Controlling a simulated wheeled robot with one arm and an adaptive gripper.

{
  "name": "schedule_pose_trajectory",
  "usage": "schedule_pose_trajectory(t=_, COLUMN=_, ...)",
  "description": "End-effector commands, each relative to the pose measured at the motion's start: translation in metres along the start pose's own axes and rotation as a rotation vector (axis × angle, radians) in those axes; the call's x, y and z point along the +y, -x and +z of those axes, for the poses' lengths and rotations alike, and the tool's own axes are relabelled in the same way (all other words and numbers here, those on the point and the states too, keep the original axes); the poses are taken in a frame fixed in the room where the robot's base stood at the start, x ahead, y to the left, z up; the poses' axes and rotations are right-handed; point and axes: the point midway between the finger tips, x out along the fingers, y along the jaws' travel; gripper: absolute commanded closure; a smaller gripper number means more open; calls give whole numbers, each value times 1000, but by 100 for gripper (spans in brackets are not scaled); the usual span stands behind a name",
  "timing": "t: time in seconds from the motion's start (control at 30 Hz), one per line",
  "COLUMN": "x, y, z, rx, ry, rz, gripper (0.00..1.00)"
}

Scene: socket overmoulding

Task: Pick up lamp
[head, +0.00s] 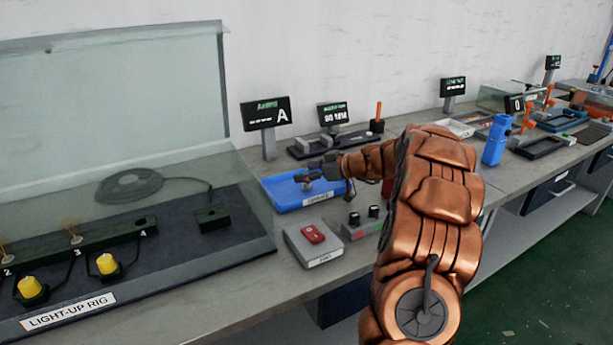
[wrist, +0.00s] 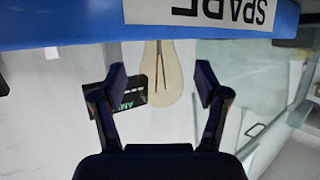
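The lamp (wrist: 165,72) is a pale, clear bulb with dark wires inside, seen upside down in the wrist view at the edge of the blue tray (wrist: 60,30) marked SPARE. My gripper (wrist: 161,84) is open, with one finger on each side of the lamp and a visible gap to both. In the head view my gripper (head: 313,177) is low over the blue tray (head: 283,199). The lamp is too small and too covered by the gripper to make out there.
The light-up rig (head: 130,260) with its glass cover (head: 110,90) stands to the left. A grey box with a red part (head: 313,235) and a box with black knobs (head: 360,220) stand in front of the tray. A display marked A (head: 265,113) stands behind.

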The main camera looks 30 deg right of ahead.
Motion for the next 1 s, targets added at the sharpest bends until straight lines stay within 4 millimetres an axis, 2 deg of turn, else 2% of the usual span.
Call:
schedule_pose_trajectory(t=0.07, x=0, y=0, z=0, rx=0, ry=0, rz=0, gripper=35)
schedule_pose_trajectory(t=0.53, x=0, y=0, z=0, rx=0, ry=0, rz=-1, gripper=84)
schedule_pose_trajectory(t=0.83, x=0, y=2, z=-4, rx=0, ry=3, rz=0, gripper=84)
schedule_pose_trajectory(t=1.0, x=0, y=11, z=-26, rx=2, ry=6, rz=1, gripper=84)
